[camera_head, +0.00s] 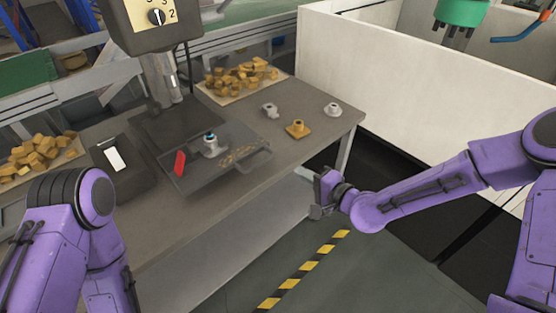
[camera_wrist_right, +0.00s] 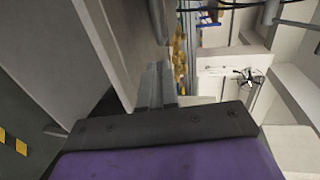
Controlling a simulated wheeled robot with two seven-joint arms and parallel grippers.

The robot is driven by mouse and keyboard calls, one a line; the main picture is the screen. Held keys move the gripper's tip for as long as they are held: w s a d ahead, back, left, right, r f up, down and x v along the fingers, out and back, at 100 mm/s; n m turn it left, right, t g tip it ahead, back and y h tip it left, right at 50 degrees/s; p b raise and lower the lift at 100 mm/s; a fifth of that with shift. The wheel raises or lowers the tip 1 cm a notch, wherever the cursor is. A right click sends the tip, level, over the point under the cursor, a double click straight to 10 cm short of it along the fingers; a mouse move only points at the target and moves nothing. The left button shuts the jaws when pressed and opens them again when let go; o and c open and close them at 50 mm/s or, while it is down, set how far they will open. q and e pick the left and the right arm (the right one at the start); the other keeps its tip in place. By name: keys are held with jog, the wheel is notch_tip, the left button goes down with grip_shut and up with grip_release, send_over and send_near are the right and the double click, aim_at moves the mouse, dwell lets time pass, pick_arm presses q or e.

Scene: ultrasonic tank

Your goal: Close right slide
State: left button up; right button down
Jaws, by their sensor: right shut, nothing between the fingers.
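A dark flat fixture (camera_head: 205,173) lies on the workbench under the machine head. My right gripper (camera_head: 324,192) is shut and empty, in the air off the bench's front right corner, apart from the fixture. Its fingers show in the right wrist view (camera_wrist_right: 157,86). My left arm shows, but its gripper is out of view.
The bench (camera_head: 330,128) holds loose grey and brass fittings, including a brass one (camera_head: 297,129), and brown blocks (camera_head: 240,79) on a pale sheet. A machine head with a dial (camera_head: 156,17) hangs above. A white wall (camera_head: 430,85) stands at right. Open floor lies in front.

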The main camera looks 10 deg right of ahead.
aim_at(271, 157)
jog(key=p+x, duration=0.2)
jog(key=x, duration=0.7)
jog(key=shift+w+a, duration=0.15)
jog(key=shift+w, duration=0.1)
jog(key=shift+w+a+f, duration=0.15)
jog(key=shift+w+a, duration=0.05)
jog(key=shift+w, duration=0.05)
